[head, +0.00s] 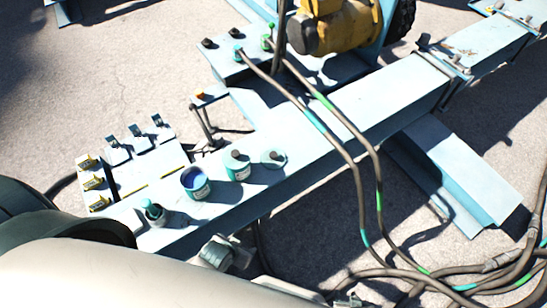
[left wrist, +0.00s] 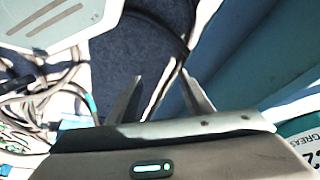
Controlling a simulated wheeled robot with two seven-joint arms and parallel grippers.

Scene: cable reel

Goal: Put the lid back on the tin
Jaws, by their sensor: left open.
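An open tin (head: 195,183) with a blue-purple inside stands upright on the pale blue beam. A flat pale round lid (head: 273,158) with a dark knob lies on the beam to the right. Between them stands another tin (head: 238,166) with a dark knob on top. In the left wrist view, my left gripper (left wrist: 162,95) has its fingers apart with nothing seen held between them. A white and green tin with grease lettering (left wrist: 303,140) shows at that view's right edge, beside the gripper. My left fingertips cannot be made out in the head view. My right gripper is not seen.
Thick cables (head: 360,190) cross the beam at right. A yellow machine (head: 335,28) stands behind.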

